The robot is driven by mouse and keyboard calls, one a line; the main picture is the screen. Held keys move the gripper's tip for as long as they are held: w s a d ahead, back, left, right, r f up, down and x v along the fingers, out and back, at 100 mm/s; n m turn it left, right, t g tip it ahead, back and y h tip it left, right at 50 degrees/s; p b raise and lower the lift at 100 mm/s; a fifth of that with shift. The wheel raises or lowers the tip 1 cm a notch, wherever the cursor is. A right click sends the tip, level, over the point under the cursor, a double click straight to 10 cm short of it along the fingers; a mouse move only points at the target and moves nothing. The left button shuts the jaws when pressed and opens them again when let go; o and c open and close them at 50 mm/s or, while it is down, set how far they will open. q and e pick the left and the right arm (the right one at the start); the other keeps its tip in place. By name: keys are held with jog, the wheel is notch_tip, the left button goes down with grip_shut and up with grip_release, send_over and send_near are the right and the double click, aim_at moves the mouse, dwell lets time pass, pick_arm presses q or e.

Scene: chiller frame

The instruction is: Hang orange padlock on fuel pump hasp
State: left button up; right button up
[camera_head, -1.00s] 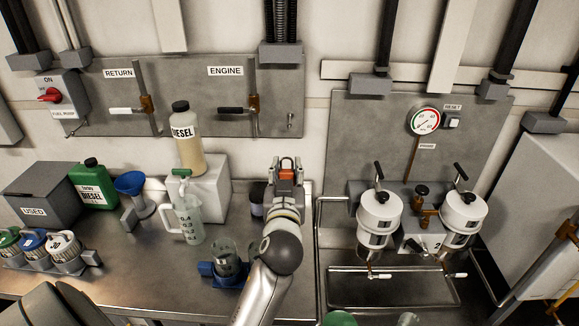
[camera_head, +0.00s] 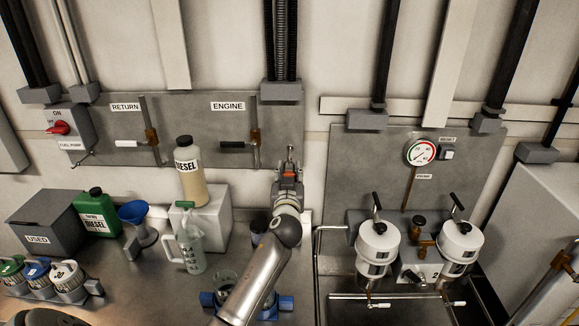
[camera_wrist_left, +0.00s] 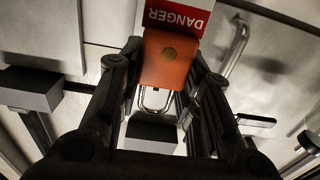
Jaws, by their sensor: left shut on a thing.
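My left gripper (camera_head: 289,178) is shut on the orange padlock (camera_head: 290,172), in front of the lower right corner of the wall panel. In the left wrist view the padlock (camera_wrist_left: 167,62) is between the fingers, its metal shackle (camera_wrist_left: 155,100) pointing down in the picture. A red and white DANGER label is on it. The fuel pump switch box (camera_head: 68,133) with a red knob (camera_head: 60,128) is on the wall at far left, well away from the padlock. A small metal piece, possibly the hasp (camera_head: 84,160), sticks out below it. My right gripper is not in view.
The RETURN and ENGINE valve levers (camera_head: 130,143) stick out of the panel (camera_head: 200,125) between the switch box and my gripper. A diesel bottle (camera_head: 189,175) stands on a grey block, beside a jug (camera_head: 190,245) and blue funnel (camera_head: 134,212). White filters (camera_head: 378,245) are at right.

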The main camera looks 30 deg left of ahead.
aim_at(289, 172)
pick_arm(q)
jog(key=shift+w+a+r, duration=0.15)
jog(key=shift+w+a, duration=0.2)
jog(key=shift+w, duration=0.15)
jog(key=shift+w+a+f+p, duration=0.2)
jog(key=shift+w+a, duration=0.15)
jog(key=shift+w, duration=0.2)
jog(key=shift+w+a+f+p, duration=0.2)
jog(key=shift+w+a, duration=0.1)
jog(key=shift+w, duration=0.25)
jog(key=shift+f, duration=0.3)
jog(key=shift+f+b, duration=0.2)
jog(key=shift+b, duration=0.1)
jog(key=o, duration=1.1)
